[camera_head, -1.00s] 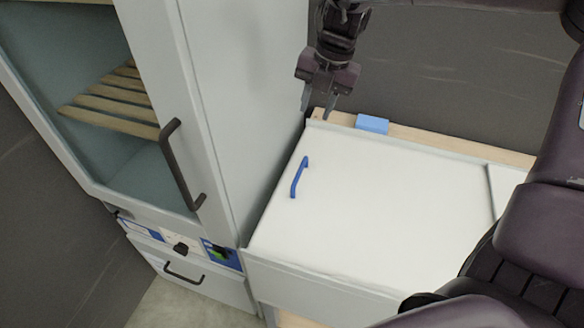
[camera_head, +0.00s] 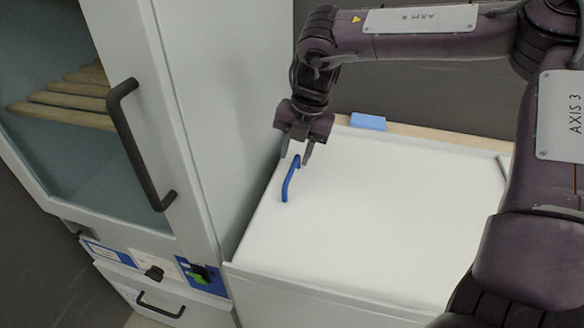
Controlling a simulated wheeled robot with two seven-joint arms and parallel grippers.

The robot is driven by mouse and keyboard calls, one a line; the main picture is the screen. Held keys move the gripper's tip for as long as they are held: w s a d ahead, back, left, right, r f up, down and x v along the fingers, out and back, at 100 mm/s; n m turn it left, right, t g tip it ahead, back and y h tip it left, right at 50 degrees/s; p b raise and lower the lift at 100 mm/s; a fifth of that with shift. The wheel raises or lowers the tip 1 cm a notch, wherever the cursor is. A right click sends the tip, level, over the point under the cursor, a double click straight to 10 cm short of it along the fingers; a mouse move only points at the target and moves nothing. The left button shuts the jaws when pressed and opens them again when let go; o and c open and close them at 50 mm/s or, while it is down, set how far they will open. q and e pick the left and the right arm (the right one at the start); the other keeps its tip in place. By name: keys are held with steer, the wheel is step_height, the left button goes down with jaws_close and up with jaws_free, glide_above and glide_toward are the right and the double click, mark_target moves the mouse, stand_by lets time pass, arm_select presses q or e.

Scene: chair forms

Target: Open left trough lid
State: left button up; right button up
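The left trough lid (camera_head: 370,215) is a flat white panel on top of a pale cabinet and lies closed. A blue bar handle (camera_head: 288,182) stands near its left edge. My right gripper (camera_head: 295,160) points down at the far end of this handle. Its two fingers are apart, one on each side of the handle's top end as seen from here. I cannot tell whether they touch the handle. My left gripper is not in view.
A tall pale cabinet (camera_head: 190,90) with a glass door and dark handle (camera_head: 140,145) stands close on the left. A blue block (camera_head: 368,121) sits on the wooden strip behind the lid. My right arm covers the right side.

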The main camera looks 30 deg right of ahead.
mark_target(291, 172)
steer(key=shift+w+a+f, duration=0.15)
steer(key=shift+w+f, duration=0.05)
steer(key=shift+f, duration=0.9)
steer(key=shift+w+a+f, duration=0.15)
steer(key=shift+f, duration=0.95)
steer(key=shift+c, duration=0.4)
jaws_close()
